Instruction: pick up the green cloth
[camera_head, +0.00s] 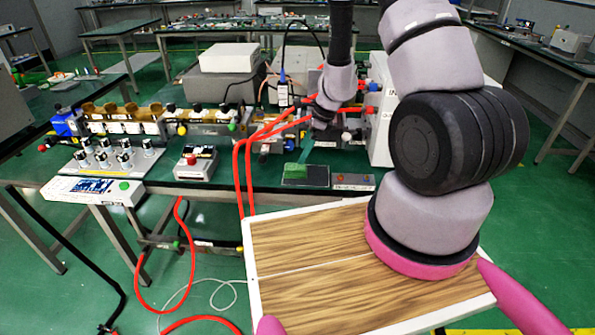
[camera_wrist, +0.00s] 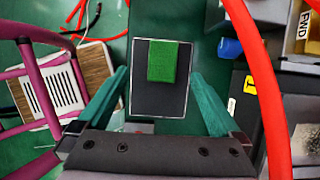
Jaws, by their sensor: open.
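The green cloth (camera_wrist: 162,62) lies on the upper part of a dark rectangular plate (camera_wrist: 158,98) with a pale edge in the wrist view. In the head view a small green patch of it (camera_head: 291,170) shows on the plate (camera_head: 312,175), at the front of the green bench. My gripper (camera_wrist: 159,76) is open, its two teal fingers apart, one on each side of the plate in the wrist view. Nothing is between them in its grip, and the cloth appears beneath. In the head view one teal finger (camera_head: 304,151) shows just above the plate; the rest is partly hidden.
A red hose (camera_wrist: 262,75) curves close by the right finger. Behind the plate stand the microwave parts and a white box (camera_head: 382,115). A small control box (camera_head: 195,163) sits to the left. A blue part (camera_wrist: 229,48) lies right of the cloth.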

